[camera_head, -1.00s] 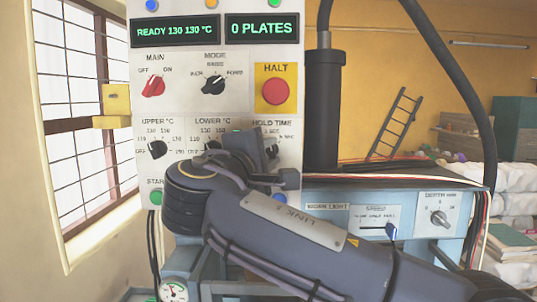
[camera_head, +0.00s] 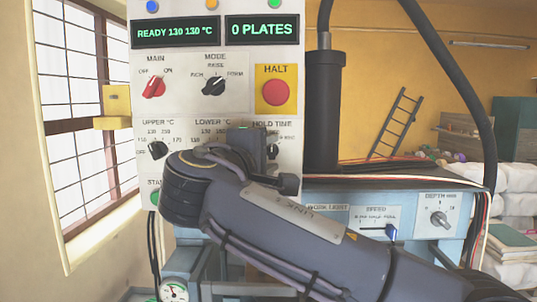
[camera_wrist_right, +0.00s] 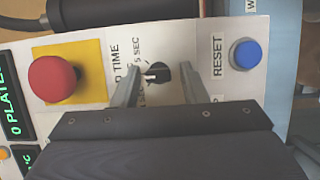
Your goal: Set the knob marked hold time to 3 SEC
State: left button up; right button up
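The hold time knob (camera_wrist_right: 160,73) is a small black knob on the white panel. In the right wrist view its white mark points left, which is up on the panel, between the 5 SEC and 1 SEC labels; the label in the middle is partly hidden by a finger. My right gripper (camera_wrist_right: 160,80) is open, with one finger on each side of the knob and gaps visible. In the head view my right gripper (camera_head: 262,150) is in front of the HOLD TIME dial and hides part of it. My left gripper is not in view.
The red HALT button (camera_wrist_right: 52,80) and blue RESET button (camera_wrist_right: 246,54) flank the knob in the wrist view. The display (camera_head: 176,32) reads READY 130 130 °C. A black cylinder (camera_head: 323,110) stands right of the panel. The lower temperature dial is partly covered by my arm.

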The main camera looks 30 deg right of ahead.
jog(key=shift+o, duration=0.4)
jog(key=b+v, duration=0.1)
jog(key=v, duration=0.7)
jog(key=shift+d, duration=0.1)
dwell(0.4)
